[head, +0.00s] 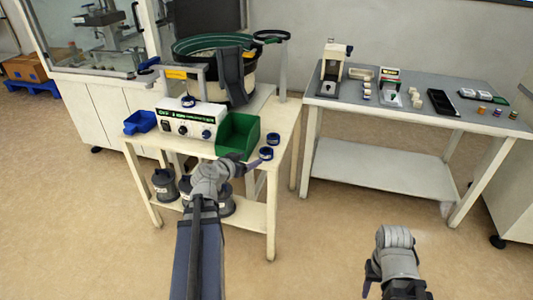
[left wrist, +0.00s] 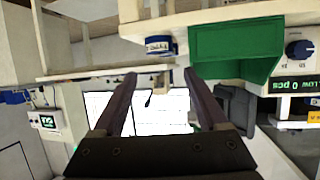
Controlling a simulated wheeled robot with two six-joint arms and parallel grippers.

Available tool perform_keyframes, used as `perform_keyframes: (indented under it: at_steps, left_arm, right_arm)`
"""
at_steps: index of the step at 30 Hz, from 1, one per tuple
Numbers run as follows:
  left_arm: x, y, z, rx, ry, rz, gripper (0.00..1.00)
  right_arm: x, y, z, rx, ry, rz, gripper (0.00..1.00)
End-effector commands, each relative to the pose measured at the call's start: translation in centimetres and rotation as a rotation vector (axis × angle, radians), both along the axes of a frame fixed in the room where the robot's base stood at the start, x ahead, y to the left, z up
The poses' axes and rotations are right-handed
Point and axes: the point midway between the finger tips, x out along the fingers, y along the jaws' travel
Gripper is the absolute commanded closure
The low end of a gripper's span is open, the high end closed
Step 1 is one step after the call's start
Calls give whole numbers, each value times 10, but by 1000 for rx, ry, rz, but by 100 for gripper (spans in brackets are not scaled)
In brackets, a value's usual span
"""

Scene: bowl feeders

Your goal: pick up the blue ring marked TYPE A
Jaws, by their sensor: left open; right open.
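Two blue rings sit at the front right corner of the feeder table, right of the green bin (head: 240,134): a rear ring (head: 273,139) and a front ring (head: 266,153). A third blue ring (head: 188,101) sits on top of the control box. My left gripper (head: 252,165) is open and empty, close to the front ring. In the left wrist view the picture is inverted; a blue ring (left wrist: 160,45) with a white label shows beyond the open fingers (left wrist: 160,80). Its lettering is too small to read. My right gripper (head: 370,275) is open, low over the floor, away from the tables.
The control box (head: 185,124) and blue scoop bin (head: 140,122) stand left of the green bin, with the bowl feeder (head: 225,60) behind. A second table (head: 410,125) at right carries small parts and a black tray (head: 442,102). Floor between is clear.

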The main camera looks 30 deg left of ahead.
Motion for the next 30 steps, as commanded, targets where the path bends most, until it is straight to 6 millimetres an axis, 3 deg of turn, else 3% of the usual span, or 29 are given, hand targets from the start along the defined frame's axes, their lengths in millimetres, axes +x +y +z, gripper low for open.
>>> perform_keyframes:
  at_steps: [5,13,23,30]
  left_arm:
    - [15,0,-8,-2,1,-4,24]
    - [56,0,-26,-1,2,-5,24]
    - [67,0,-30,-1,2,-3,24]
    - [96,1,-47,-2,2,-6,24]
  right_arm:
    - [0,0,-8,-1,0,0,50]
    - [0,-1,-25,-4,-1,1,50]
    - [0,-1,-29,-5,-1,2,50]
    - [1,-2,-46,-7,-3,3,50]
